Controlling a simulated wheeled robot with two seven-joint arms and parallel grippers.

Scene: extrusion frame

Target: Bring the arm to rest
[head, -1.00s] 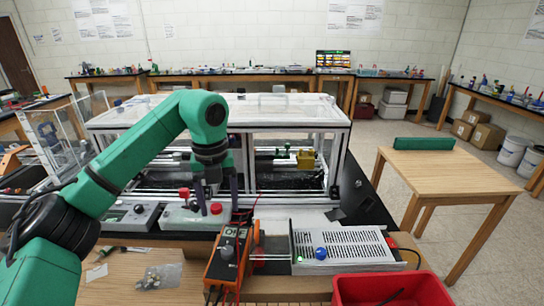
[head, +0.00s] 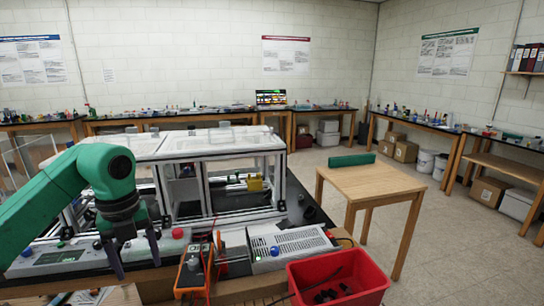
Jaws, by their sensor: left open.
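My left arm comes in from the left in the head view, green with dark joints. Its gripper (head: 137,256) points down with its two dark fingers apart and nothing between them. It hangs in front of the aluminium extrusion frame (head: 205,185), over the front of the bench near a grey control box (head: 58,259). The fingers appear clear of the box, but the exact gap cannot be told. My right gripper is not in view.
An orange meter (head: 193,275) and a grey vented power supply (head: 290,246) stand right of the gripper. A red bin (head: 345,268) with dark parts is at the front. A wooden table (head: 372,182) with a green block (head: 352,160) stands beyond, with open floor around it.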

